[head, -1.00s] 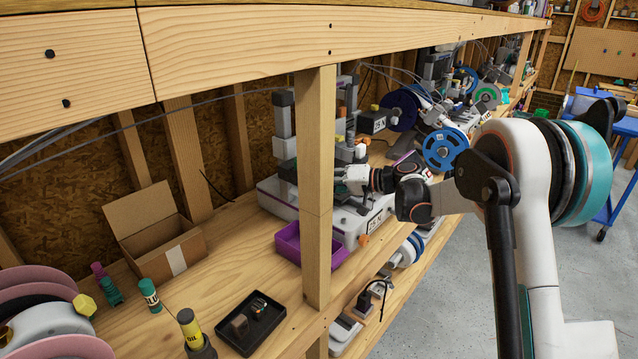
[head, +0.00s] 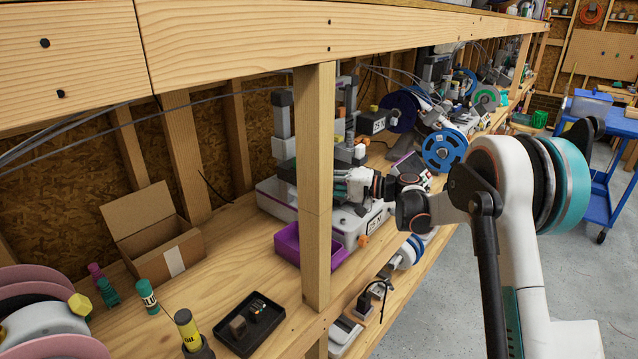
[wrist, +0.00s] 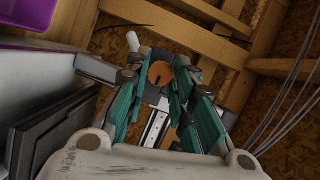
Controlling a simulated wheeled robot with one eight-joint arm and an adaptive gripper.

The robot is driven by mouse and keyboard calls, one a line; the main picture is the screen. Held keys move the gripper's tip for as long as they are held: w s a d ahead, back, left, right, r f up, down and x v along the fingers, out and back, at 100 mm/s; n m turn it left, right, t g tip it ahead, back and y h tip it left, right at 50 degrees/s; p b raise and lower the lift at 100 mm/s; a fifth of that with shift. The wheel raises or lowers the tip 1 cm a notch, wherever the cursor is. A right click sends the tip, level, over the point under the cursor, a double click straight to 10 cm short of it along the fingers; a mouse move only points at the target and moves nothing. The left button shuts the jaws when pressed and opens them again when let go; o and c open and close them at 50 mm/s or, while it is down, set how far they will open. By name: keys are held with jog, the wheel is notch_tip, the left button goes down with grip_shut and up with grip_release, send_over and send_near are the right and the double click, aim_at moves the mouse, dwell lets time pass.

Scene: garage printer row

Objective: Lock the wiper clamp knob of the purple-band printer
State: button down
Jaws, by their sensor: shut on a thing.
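The printer (head: 277,203) with a pale base and grey columns stands on the bench, partly hidden by a wooden post. My gripper (head: 343,184) is at its front, just right of the post; its fingertips are hard to make out there. In the wrist view, the teal fingers of my gripper (wrist: 158,82) are closed on a round orange-brown knob (wrist: 160,73), with a dark line on its face. The knob sits between the fingertips in front of a grey printer part. I cannot tell the knob's lock position.
The wooden post (head: 315,190) stands close left of my gripper. A purple bin (head: 290,245) sits below, at the printer's front. An open cardboard box (head: 190,250) and a black tray (head: 240,338) are on the bench at left. Blue-spool printers (head: 444,150) stand farther right.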

jog(key=c, duration=1.4)
grip_release()
jog(key=shift+o, duration=0.2)
jog(key=shift+d, duration=0.1)
jog(key=v, duration=1.1)
jog(key=shift+d, duration=0.45)
jog(key=shift+s, duration=0.1)
